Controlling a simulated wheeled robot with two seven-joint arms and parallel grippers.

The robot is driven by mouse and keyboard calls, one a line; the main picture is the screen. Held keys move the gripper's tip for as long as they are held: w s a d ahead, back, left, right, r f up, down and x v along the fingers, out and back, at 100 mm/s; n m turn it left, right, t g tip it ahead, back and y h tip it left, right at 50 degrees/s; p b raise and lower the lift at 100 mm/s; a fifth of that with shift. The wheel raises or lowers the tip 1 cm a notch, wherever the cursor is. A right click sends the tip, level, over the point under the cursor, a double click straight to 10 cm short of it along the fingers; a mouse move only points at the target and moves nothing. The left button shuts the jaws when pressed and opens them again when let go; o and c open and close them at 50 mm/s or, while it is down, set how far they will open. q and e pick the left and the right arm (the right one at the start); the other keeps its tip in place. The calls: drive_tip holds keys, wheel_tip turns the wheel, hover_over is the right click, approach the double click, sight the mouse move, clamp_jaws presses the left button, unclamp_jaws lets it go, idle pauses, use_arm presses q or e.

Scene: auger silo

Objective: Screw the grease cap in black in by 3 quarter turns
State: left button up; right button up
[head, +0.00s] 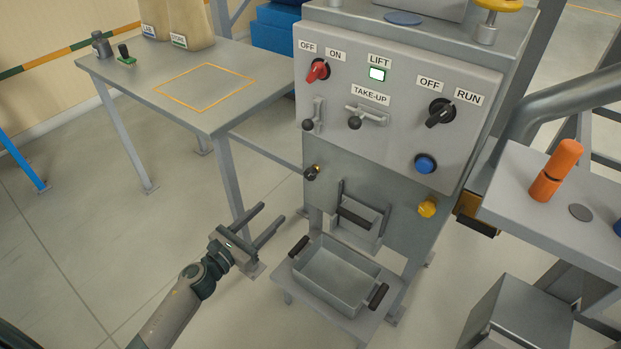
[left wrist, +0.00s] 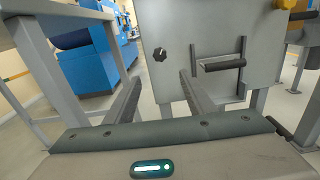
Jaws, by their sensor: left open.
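The black grease cap (head: 311,173) is a small dark knob on the lower left of the grey machine front, with a small brass-coloured spot at its top. It also shows in the left wrist view (left wrist: 160,53), with a pale mark on its face. My left gripper (head: 273,212) is open and empty, below and left of the cap in the head view, and apart from it. In the left wrist view, the cap shows beyond and between the two fingers (left wrist: 160,82). A yellow cap (head: 427,208) sits on the same front, further right. My right gripper is not in view.
A panel with switches, levers and a blue button (head: 425,163) is above the cap. A hatch with a black handle (head: 353,217) is to its right. A metal bin (head: 335,280) stands below on a stand. A grey table (head: 200,90) is at the left.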

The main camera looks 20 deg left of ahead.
use_arm(q)
drive_tip(key=shift+r, duration=0.15)
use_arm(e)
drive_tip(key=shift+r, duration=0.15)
use_arm(q)
drive_tip(key=shift+w, duration=0.1)
approach(308, 177)
drive_tip(key=p+x, duration=0.1)
drive_tip(key=x, duration=0.6)
drive_tip(key=shift+x, duration=0.75)
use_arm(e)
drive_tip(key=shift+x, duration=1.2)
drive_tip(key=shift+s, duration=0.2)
use_arm(q)
drive_tip(key=c, duration=1.1)
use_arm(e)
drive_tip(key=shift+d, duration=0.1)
